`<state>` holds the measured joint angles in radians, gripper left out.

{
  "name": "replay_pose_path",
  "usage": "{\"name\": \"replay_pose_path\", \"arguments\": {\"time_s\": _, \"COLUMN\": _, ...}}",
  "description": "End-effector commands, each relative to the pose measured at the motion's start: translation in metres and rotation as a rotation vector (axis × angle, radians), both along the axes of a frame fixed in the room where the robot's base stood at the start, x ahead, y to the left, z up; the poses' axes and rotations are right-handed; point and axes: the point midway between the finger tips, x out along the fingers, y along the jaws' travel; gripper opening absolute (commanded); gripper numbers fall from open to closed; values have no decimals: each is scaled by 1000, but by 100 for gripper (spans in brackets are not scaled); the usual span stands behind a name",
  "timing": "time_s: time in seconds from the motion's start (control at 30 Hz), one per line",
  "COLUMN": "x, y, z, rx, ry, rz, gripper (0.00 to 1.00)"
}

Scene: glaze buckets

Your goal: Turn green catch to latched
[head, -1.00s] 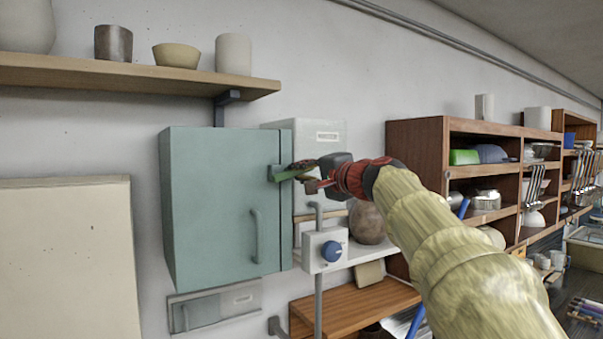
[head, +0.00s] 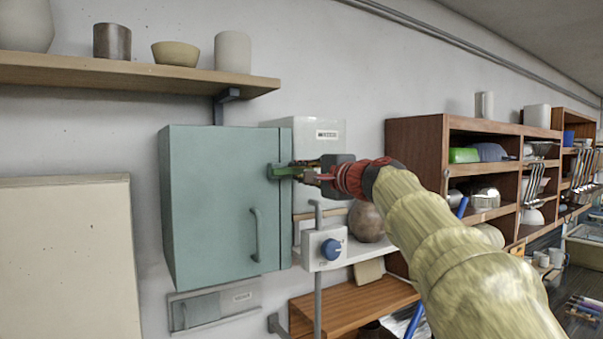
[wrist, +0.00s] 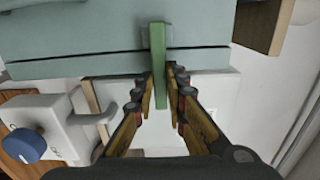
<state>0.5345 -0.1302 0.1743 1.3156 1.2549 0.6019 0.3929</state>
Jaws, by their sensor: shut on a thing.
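The green catch (head: 280,171) is a short bar at the right edge of the teal cabinet (head: 215,200), at about the height of its upper third. In the head view the bar lies about level and reaches across the door's edge seam. My gripper (head: 305,171) comes from the right and is shut on the bar. In the wrist view the green catch (wrist: 158,60) runs up from between the two fingers (wrist: 160,95) and crosses the seam onto the teal surface. The fingertips lie along both sides of it. The cabinet door looks closed.
A white box (head: 325,170) is behind the gripper. A white unit with a blue knob (head: 331,249) and a grey pipe sits below it. A wooden shelf (head: 130,76) with pots is above left. Brown shelving (head: 418,150) stands right. The grey handle (head: 256,235) is on the door.

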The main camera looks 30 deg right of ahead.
Motion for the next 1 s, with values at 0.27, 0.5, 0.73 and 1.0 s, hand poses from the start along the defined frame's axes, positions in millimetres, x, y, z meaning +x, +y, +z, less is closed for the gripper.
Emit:
{"name": "replay_pose_path", "arguments": {"time_s": 0.27, "x": 1, "y": 0, "z": -2, "rx": 1, "ry": 2, "rz": 0, "gripper": 27}}
{"name": "replay_pose_path", "arguments": {"time_s": 0.5, "x": 0, "y": 0, "z": -1, "rx": 0, "ry": 1, "rz": 0, "gripper": 32}}
{"name": "replay_pose_path", "arguments": {"time_s": 0.73, "x": -6, "y": -1, "z": 0, "rx": 0, "ry": 0, "rz": -1, "gripper": 32}}
{"name": "replay_pose_path", "arguments": {"time_s": 1.0, "x": -52, "y": -3, "z": 1, "rx": -1, "ry": -1, "rz": -4, "gripper": 32}}
